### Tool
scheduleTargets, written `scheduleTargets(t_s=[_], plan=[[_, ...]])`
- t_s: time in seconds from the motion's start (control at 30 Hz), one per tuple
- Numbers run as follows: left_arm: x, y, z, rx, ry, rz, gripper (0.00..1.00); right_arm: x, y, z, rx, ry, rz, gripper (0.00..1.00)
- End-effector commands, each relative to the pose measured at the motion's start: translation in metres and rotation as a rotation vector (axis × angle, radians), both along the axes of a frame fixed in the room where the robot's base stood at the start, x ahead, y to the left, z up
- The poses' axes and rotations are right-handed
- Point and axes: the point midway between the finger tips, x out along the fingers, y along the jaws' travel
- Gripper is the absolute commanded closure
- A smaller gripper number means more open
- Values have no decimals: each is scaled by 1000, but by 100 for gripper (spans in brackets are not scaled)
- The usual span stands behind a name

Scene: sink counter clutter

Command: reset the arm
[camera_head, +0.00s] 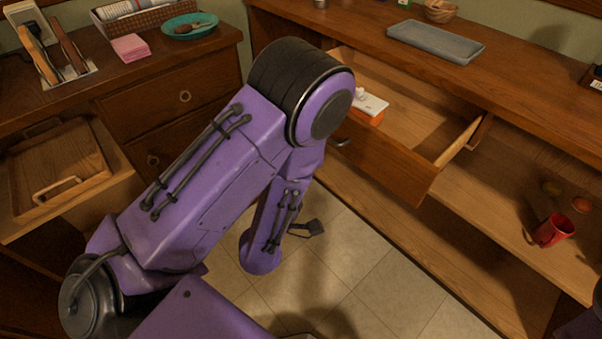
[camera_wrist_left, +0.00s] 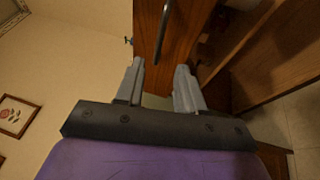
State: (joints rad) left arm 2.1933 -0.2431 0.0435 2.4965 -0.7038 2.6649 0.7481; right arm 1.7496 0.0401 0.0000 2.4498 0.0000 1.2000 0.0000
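My left arm comes in from the left in the head view, bends at a dark elbow, and its forearm points down over the floor. In the left wrist view my left gripper (camera_wrist_left: 160,78) shows two grey fingers standing apart with nothing held between them. A wooden front with a dark bar handle (camera_wrist_left: 163,30) lies ahead of the fingers; I cannot tell how far off it is. My right gripper is not in view; only a bit of purple arm shows at the lower right corner.
An open drawer (camera_head: 388,162) juts out near my left elbow, with a white and orange item (camera_head: 369,106) inside. A red cup (camera_head: 553,230) lies on the lower shelf. A grey tray (camera_head: 436,41) is on the counter. Another open drawer (camera_head: 120,190) stands left. The tiled floor (camera_head: 385,275) is clear.

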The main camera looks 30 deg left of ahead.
Motion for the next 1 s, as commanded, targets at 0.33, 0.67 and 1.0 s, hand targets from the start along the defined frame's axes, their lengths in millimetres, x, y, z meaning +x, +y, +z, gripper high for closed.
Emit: scheduleTargets(t_s=[0.33,0.67,1.0], plan=[[-6,-1,0,-1,0,1,62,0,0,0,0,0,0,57],[-4,-6,-6,84,38,-16,62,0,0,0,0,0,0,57],[-59,11,-129,1067,908,-254,62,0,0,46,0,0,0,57]])
